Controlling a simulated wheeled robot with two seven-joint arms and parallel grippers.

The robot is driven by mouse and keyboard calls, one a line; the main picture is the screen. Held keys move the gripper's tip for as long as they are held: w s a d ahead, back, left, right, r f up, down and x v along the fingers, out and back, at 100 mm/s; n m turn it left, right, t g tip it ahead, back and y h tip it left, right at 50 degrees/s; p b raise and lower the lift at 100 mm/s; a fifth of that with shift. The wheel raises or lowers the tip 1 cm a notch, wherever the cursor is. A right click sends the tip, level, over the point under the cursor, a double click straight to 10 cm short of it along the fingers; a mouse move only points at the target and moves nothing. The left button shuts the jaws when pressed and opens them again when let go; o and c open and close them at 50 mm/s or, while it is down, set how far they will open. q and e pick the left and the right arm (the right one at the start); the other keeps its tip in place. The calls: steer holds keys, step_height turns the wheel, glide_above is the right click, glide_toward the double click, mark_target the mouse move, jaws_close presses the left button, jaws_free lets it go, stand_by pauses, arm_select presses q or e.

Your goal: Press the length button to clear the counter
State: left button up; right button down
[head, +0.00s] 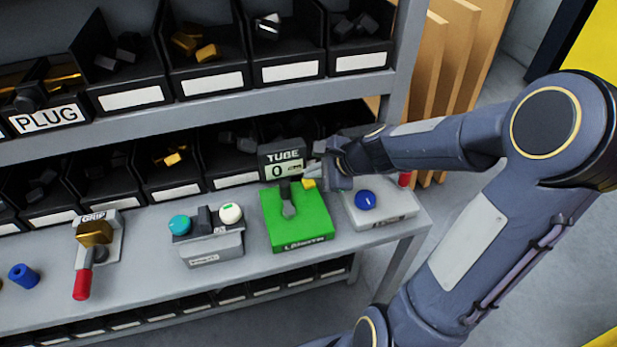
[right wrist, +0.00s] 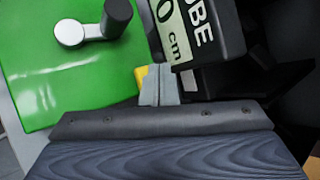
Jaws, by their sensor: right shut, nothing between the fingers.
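The green length unit (head: 303,231) stands on the bench shelf, with a grey lever on its top. Its TUBE counter display (head: 281,165) reads 0 cm; the display also shows in the right wrist view (right wrist: 172,30). A small yellow button (head: 309,184) sits at the unit's upper right corner; a sliver of yellow (right wrist: 140,78) shows beside my fingers in the right wrist view. My right gripper (right wrist: 158,82) is shut and empty, its tips right at the button and mostly covering it. I cannot tell whether they touch it. My left gripper is not in view.
Right of the green unit is a white box with a blue button (head: 365,200). To the left are a grey box with teal and white buttons (head: 212,246) and the red-handled GRIP lever (head: 82,282). Black parts bins (head: 130,97) fill the shelves behind.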

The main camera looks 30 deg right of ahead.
mark_target(313, 183)
steer(key=shift+r, duration=0.25)
step_height(313, 183, up, 5)
steer(key=p, duration=0.4)
steer(key=shift+p, duration=0.4)
stand_by(0.5)
steer(key=s+a+r+n+g, duration=0.1)
steer(key=s+a+n, duration=0.3)
steer(key=s+n, duration=0.6)
steer(key=s+a+r+n+g, duration=0.1)
steer(key=s+a+r+n, duration=0.2)
steer(key=s+n, duration=0.6)
steer(key=shift+s+a+r+n+g+h, duration=0.3)
steer(key=shift+s+a+r+n, duration=0.15)
steer(key=shift+s, duration=0.6)
